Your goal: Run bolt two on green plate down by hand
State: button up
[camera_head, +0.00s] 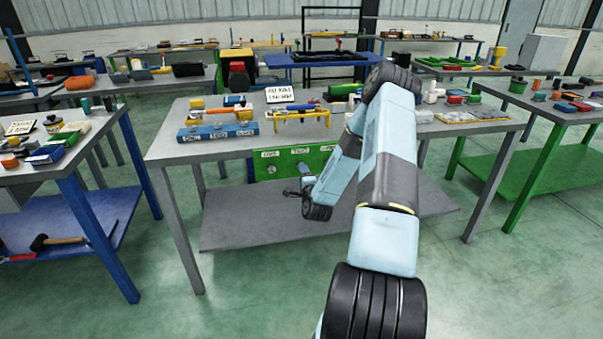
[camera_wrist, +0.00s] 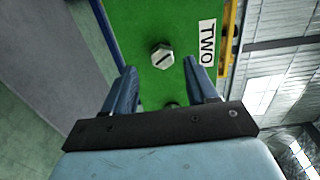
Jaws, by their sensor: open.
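The green plate (camera_head: 263,175) hangs upright at the front edge of the middle table, with labels along its top. In the wrist view the green plate (camera_wrist: 135,25) fills the upper middle. A silver hex bolt (camera_wrist: 161,55) with a dark slot across its head stands on it beside the label TWO (camera_wrist: 207,43). My gripper (camera_wrist: 159,66) is open, its two blue fingers apart on either side of the bolt's line; the bolt head shows just beyond the fingertips, apart from both. A second small round part (camera_wrist: 172,105) is partly hidden behind the gripper's palm.
The grey table (camera_head: 170,145) above the plate carries a blue block (camera_head: 217,132) and a yellow stand (camera_head: 300,113). A grey lower shelf (camera_head: 240,233) lies beneath my gripper. Side tables with tools stand left and right; green floor lies between.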

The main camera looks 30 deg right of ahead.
jog(key=v, duration=1)
jog(key=shift+w, duration=0.1)
jog(key=w+a+r+n+g+y, duration=0.35)
jog(key=a+r+n, duration=0.25)
jog(key=r+n, duration=0.4)
jog(key=s+a+r+n+g, duration=0.2)
jog(key=a+r, duration=0.1)
jog(key=r, duration=0.4)
jog(key=s+a+r+n+g, duration=0.1)
jog(key=s+a+r+n, duration=0.15)
jog(key=r, duration=0.35)
jog(key=s+a+r+n+g, duration=0.1)
jog(key=s+r, duration=0.4)
jog(key=s, duration=0.5)
jog(key=s+a+r+n+g+y, duration=0.1)
jog(key=s+a+r, duration=0.4)
jog(key=s, duration=0.6)
jog(key=s+a+r+n+g, duration=0.3)
jog(key=s+r, duration=0.3)
jog(key=s, duration=0.4)
jog(key=shift+a+n, duration=0.3)
jog(key=shift+n, duration=0.55)
